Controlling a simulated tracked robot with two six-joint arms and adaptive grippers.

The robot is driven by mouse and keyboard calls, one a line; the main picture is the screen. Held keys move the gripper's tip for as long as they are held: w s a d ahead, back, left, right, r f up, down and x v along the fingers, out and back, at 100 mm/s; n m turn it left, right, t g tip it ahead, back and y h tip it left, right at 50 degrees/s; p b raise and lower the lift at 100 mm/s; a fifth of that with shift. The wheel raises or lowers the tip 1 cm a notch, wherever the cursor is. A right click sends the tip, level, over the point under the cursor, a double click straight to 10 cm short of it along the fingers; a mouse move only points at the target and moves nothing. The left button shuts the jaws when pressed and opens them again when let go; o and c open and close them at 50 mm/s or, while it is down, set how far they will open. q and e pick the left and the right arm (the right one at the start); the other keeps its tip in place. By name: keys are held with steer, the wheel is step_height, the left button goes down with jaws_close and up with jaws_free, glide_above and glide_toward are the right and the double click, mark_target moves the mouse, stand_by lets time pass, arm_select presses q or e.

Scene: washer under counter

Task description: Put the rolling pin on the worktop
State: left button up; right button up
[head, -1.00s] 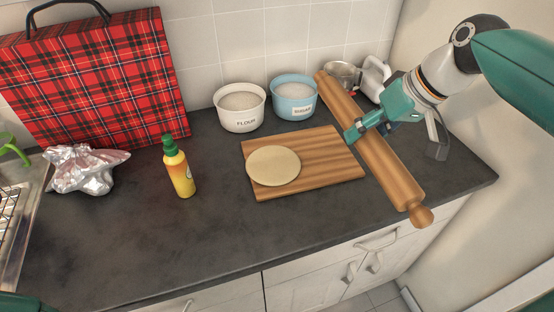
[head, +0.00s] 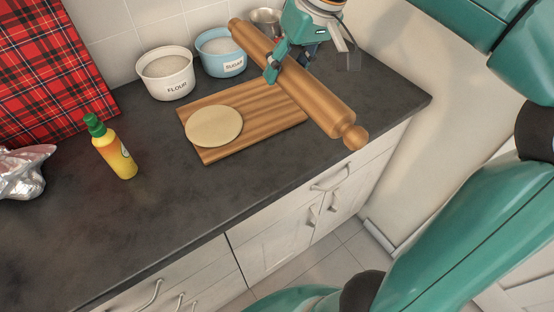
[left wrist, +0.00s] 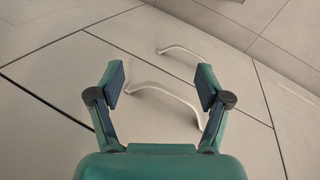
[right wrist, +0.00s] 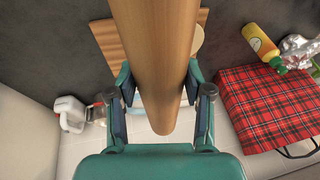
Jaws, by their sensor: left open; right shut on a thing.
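The wooden rolling pin (head: 325,108) lies slantwise across the right edge of the cutting board in the head view. Its near end is over the dark worktop (head: 200,205); I cannot tell how high it is above it. My right gripper (head: 285,64) is shut around the pin's middle. In the right wrist view the pin (right wrist: 153,45) runs between the fingers of that gripper (right wrist: 157,82). My left gripper (left wrist: 160,80) is open and empty, facing pale cabinet fronts with handles in the left wrist view.
The cutting board (head: 265,112) carries a round of dough (head: 214,126). A yellow bottle (head: 114,153) and crumpled foil (head: 22,172) stand left. The front of the worktop is clear.

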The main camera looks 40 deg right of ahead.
steer(key=shift+w+a+f, duration=0.1)
steer(key=shift+a, duration=0.4)
steer(key=shift+a+f, duration=0.1)
steer(key=shift+f, duration=0.25)
step_height(320, 180, down, 19)
steer(key=shift+r+b, duration=0.1)
steer(key=shift+b, duration=1.15)
steer(key=o, duration=1.3)
steer(key=shift+c, duration=0.2)
steer(key=v, duration=1.2)
steer(key=shift+p, duration=0.45)
steer(key=shift+w, duration=0.1)
